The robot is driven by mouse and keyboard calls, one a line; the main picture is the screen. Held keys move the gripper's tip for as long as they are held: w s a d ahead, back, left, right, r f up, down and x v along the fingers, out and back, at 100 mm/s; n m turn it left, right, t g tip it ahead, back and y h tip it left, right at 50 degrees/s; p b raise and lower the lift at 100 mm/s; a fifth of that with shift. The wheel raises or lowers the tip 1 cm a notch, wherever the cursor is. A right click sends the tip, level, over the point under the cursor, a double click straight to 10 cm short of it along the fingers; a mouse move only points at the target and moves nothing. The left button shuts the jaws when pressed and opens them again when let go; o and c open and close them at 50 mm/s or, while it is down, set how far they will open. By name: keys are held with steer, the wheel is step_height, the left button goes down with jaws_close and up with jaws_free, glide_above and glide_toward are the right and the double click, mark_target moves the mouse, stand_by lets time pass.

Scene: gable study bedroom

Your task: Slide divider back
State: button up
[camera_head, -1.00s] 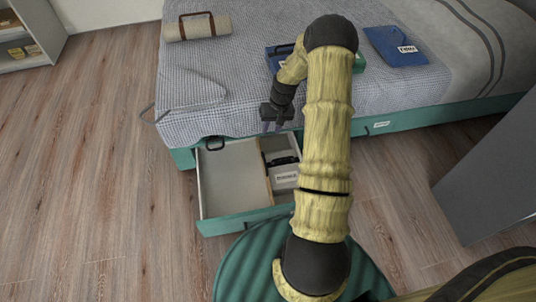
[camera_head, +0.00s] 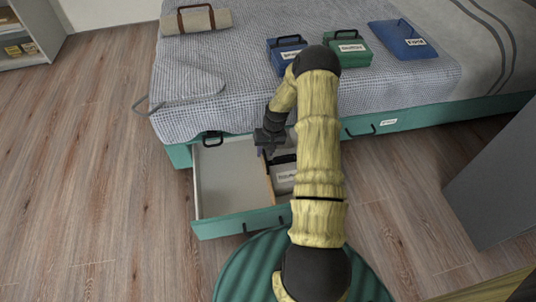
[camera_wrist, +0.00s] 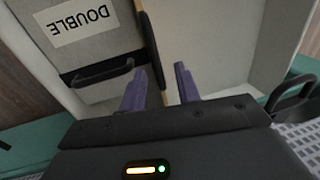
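The open drawer (camera_head: 198,195) under the bed has a pale interior. A thin wooden divider (camera_head: 268,184) splits it into a wide left and a narrow right compartment. In the wrist view the divider (camera_wrist: 144,32) runs up to between my two purple fingers, with a dark piece along it. My gripper (camera_head: 268,143) is over the drawer's back end; its fingers (camera_wrist: 160,70) stand apart, one each side of the divider's line. Whether either touches it, I cannot tell. A light grey case (camera_head: 284,182) with a black handle, labelled DOUBLE (camera_wrist: 82,22), lies right of the divider in the head view.
On the bed (camera_head: 240,90) lie a blue case (camera_head: 285,52), a green case (camera_head: 348,50), a flat blue folder (camera_head: 402,40) and a beige roll (camera_head: 194,19). A black handle (camera_head: 213,138) is at the drawer's back left. A grey cabinet (camera_head: 500,185) stands right.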

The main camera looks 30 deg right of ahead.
steer(key=shift+a+f, duration=0.1)
steer(key=shift+f, duration=0.15)
steer(key=shift+d, duration=0.25)
jaws_close()
steer(key=shift+a, duration=0.1)
